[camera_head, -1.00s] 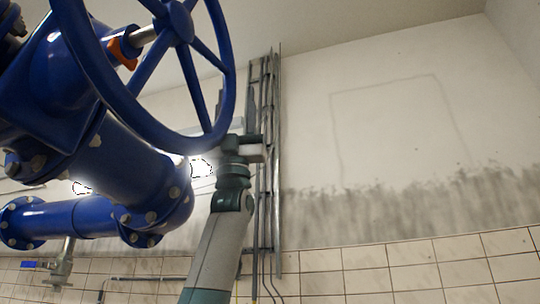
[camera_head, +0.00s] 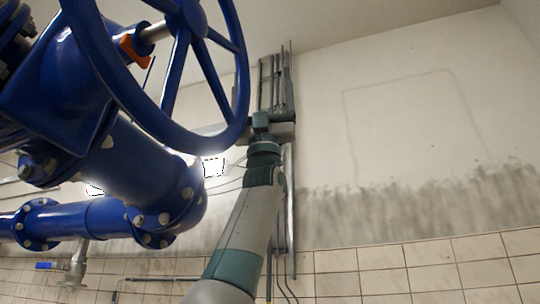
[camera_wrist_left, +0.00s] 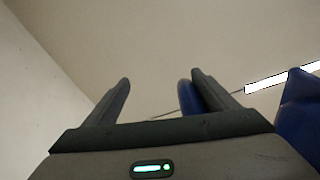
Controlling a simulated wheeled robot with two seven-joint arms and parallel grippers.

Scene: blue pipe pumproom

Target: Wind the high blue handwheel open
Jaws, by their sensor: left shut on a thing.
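The high blue handwheel (camera_head: 118,92) fills the upper left of the head view, tilted, with its hub and several spokes showing; its top is cut off. My left gripper (camera_head: 262,122) is at the lower right of the rim, its arm coming up from below. It is shut on the handwheel's rim; the exact contact is hard to see in the head view. In the left wrist view, the left gripper's fingers (camera_wrist_left: 160,80) stand some way apart, with a blue piece of the wheel (camera_wrist_left: 186,97) against the inner side of the right finger. My right gripper is not in view.
A blue valve body and pipe (camera_head: 120,165) with bolted flanges lie behind and below the wheel. Grey conduits (camera_head: 275,80) run up the wall behind my gripper. A small blue-levered tap (camera_head: 75,266) hangs at lower left. The right side is free before the stained wall.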

